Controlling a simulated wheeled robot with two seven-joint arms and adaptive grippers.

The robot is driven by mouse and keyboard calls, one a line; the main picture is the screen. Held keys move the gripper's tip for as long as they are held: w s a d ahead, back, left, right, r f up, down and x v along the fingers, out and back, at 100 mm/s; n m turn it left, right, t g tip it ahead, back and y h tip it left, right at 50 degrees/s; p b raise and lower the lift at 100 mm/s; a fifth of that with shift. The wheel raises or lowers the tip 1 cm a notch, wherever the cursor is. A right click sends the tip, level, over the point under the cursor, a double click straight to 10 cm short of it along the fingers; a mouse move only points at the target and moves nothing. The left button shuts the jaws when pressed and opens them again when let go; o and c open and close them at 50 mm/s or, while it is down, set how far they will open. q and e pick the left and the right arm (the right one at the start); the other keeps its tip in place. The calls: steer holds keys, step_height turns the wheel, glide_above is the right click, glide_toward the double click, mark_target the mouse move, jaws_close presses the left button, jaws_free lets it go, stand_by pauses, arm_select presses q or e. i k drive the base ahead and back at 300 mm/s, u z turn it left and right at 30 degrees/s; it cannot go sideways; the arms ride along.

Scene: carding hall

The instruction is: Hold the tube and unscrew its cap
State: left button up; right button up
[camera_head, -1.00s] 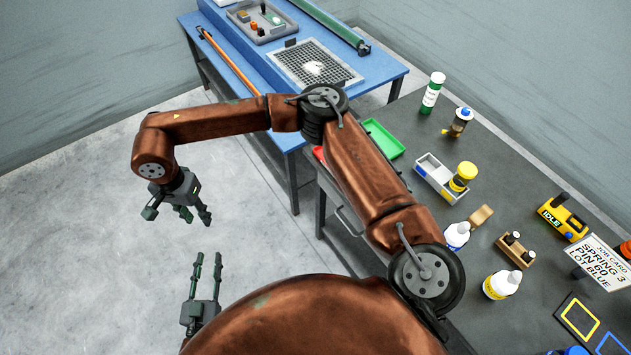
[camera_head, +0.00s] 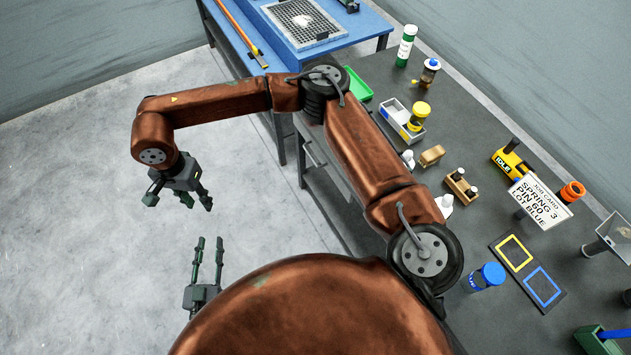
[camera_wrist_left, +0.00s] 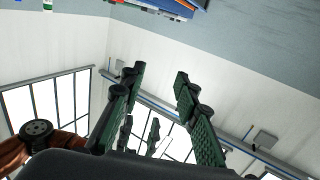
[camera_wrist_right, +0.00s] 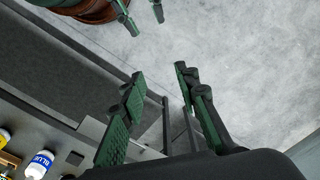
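Several capped containers stand on the dark bench, and I cannot tell which is the task's tube. A blue-capped cylinder (camera_head: 487,277) stands upright near the front. A green and white cylinder (camera_head: 405,46) stands upright at the far end. A yellow-capped jar (camera_head: 419,115) stands in a grey tray. An orange-topped item (camera_head: 572,191) stands behind the job card. My left gripper (camera_head: 208,245) is open and empty over the floor. My right gripper (camera_head: 180,199) is open and empty above it, also over the floor. Both are well away from the bench items.
The dark bench (camera_head: 470,130) holds a job card (camera_head: 541,200), a yellow device (camera_head: 511,164), a pad with yellow and blue squares (camera_head: 547,289) and a wooden block with dark-topped pieces (camera_head: 461,186). A blue table (camera_head: 365,28) stands behind. The floor at left is clear.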

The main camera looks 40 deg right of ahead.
mark_target(475, 282)
steer(key=k, duration=1.65)
steer(key=z, duration=1.75)
steer(key=i, duration=0.5)
